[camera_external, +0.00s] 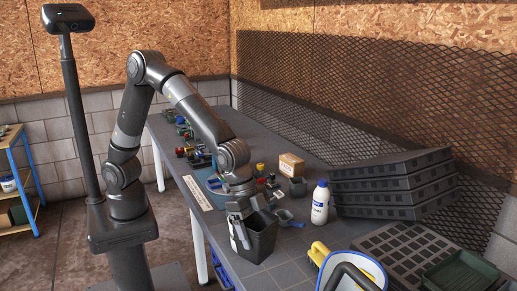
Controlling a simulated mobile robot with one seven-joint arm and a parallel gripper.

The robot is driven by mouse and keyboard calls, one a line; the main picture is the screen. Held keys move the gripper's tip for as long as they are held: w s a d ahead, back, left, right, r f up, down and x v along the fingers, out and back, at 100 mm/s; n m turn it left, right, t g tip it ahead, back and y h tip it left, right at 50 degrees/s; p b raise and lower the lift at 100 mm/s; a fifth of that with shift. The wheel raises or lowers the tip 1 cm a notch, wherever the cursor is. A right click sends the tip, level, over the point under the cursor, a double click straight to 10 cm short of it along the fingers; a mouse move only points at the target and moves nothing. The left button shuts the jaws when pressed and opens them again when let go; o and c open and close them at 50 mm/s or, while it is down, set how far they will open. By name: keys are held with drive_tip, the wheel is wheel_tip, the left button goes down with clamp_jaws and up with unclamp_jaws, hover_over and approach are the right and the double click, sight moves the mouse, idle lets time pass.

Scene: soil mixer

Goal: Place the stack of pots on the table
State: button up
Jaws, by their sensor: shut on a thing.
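The stack of pots (260,243) is black and upright, at the near left edge of the grey table (289,243). My gripper (240,218) comes down from above and is shut on the left side of the pots' rim. The fingers partly hide that rim. I cannot tell how many pots are nested, or whether their base touches the table top or hangs slightly above or beside its edge.
A white bottle with a blue cap (320,203) stands right of the pots. Stacked black trays (392,184) and a cell tray (405,252) fill the right side. A small cardboard box (291,165), a blue scoop (287,217) and a yellow-handled tool (319,253) lie nearby.

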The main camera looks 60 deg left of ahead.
sight(250, 260)
drive_tip(key=s, duration=0.1)
drive_tip(key=s+d, duration=0.1)
drive_tip(key=s, duration=0.1)
drive_tip(key=shift+s+m, duration=0.15)
drive_tip(key=shift+m, duration=0.15)
drive_tip(key=f, duration=0.5)
drive_tip(key=shift+w, duration=0.35)
drive_tip(key=shift+w+a+f, duration=0.3)
drive_tip(key=shift+w+f, duration=1.55)
drive_tip(key=shift+w, duration=0.05)
drive_tip(key=shift+w+a+f, duration=0.3)
drive_tip(key=shift+w+f, duration=1.5)
drive_tip(key=shift+w, duration=0.1)
drive_tip(key=shift+w+a+f, duration=0.3)
drive_tip(key=shift+w+f, duration=1.55)
drive_tip(key=shift+w, duration=0.05)
drive_tip(key=shift+f, duration=0.15)
drive_tip(key=o, duration=0.9)
drive_tip(key=shift+o, duration=0.2)
